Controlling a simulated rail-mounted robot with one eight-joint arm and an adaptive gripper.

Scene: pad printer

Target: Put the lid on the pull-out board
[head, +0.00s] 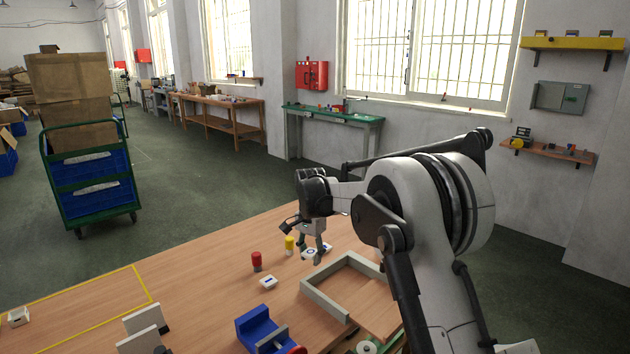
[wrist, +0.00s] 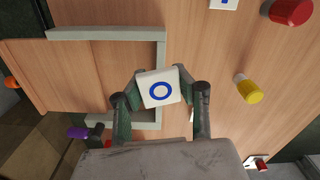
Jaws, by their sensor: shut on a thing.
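A white square lid with a blue ring (wrist: 160,90) is gripped between the two fingers of my gripper (wrist: 158,88) in the wrist view. In the head view my gripper (head: 313,248) holds the lid (head: 310,254) over the table, behind the grey frame. How high the lid is above the table is hard to tell. The pull-out board (head: 382,310) is a plain wooden board at the table's edge, partly hidden by my arm in the head view. In the wrist view the board (wrist: 22,72) is at the far left, bare where it shows.
A grey three-sided frame (head: 325,303) lies between the lid and the board. A red cylinder (head: 256,262), a yellow cylinder (head: 289,243) and a white piece with a blue bar (head: 268,282) stand nearby. A blue block (head: 255,325) is at the front.

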